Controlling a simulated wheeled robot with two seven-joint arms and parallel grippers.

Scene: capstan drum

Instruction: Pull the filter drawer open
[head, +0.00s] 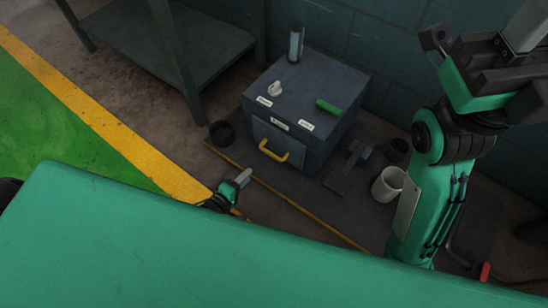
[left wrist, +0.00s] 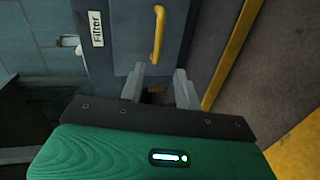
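The filter drawer (head: 272,138) is in the front of a dark blue-grey cabinet (head: 330,95), and its front looks flush with the cabinet. It has a yellow bar handle (head: 274,152), which also shows upright in the left wrist view (left wrist: 158,35), near a "Filter" label (left wrist: 96,29). My left gripper (head: 244,176) is in front of and below the handle. In the left wrist view its two fingers (left wrist: 160,82) stand apart with nothing between them, short of the handle. My right arm (head: 440,170) rises at the right; its gripper end (head: 522,30) is only partly in view.
A white knob (head: 275,89), a green block (head: 328,107) and a clear cylinder (head: 296,43) are on the cabinet top. A white cup (head: 388,184) and a black ring (head: 221,133) are on the floor. A workbench (head: 180,40) stands at the left.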

